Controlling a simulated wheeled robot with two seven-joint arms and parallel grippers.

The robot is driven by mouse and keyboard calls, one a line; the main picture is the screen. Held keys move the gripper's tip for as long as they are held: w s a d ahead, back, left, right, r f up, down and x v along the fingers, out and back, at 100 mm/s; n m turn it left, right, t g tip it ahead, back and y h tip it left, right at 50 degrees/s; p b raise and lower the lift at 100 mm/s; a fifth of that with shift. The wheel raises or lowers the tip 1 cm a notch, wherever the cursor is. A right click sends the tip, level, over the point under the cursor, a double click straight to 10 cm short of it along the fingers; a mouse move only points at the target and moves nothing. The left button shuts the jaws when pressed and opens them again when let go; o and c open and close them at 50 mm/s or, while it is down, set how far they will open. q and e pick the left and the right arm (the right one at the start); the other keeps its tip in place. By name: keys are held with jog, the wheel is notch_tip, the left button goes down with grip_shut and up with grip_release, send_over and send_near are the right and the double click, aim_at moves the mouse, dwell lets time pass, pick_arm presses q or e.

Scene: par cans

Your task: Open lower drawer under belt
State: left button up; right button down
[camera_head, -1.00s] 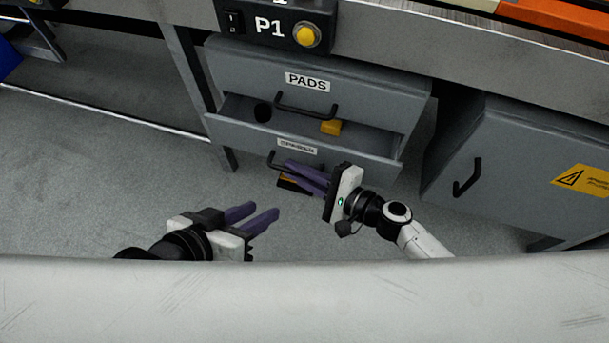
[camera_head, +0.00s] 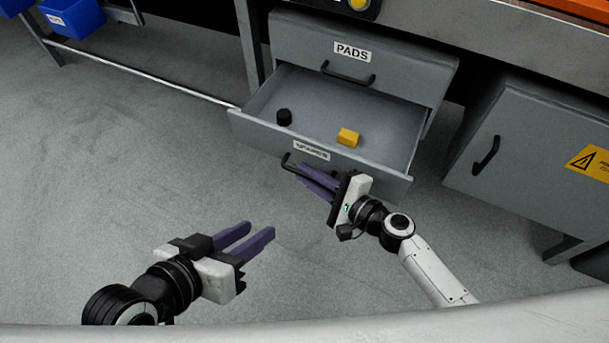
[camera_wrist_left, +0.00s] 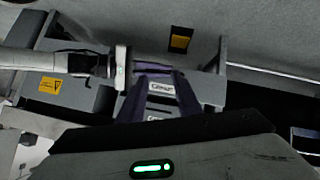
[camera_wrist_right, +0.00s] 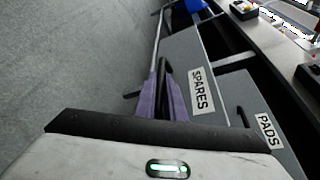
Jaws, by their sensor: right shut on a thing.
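The lower drawer, labelled SPARES (camera_head: 311,151), stands well open under the PADS drawer (camera_head: 400,62), and I see into it from above. A black cylinder and a yellow block (camera_head: 348,137) lie inside it. My right gripper (camera_head: 301,171) is shut on the dark handle (camera_head: 287,160) at the lower drawer's front. The right wrist view shows its purple fingers at the handle (camera_wrist_right: 162,75), beside the SPARES label (camera_wrist_right: 201,92). My left gripper (camera_head: 260,232) is apart from the drawer, over the floor at lower left, with its purple fingers spread and nothing between them.
A grey cabinet (camera_head: 540,150) with a black handle and a yellow warning label stands to the right of the drawers. Blue bins (camera_head: 72,16) are at upper left. The floor (camera_head: 130,170) left of the drawers is clear.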

pick_arm(q)
jog(key=shift+w, duration=0.1)
pick_arm(e)
jog(key=shift+w+d+f, duration=0.1)
jog(key=shift+d, duration=0.1)
jog(key=c, duration=2.1)
grip_release()
jog(key=shift+a, duration=0.1)
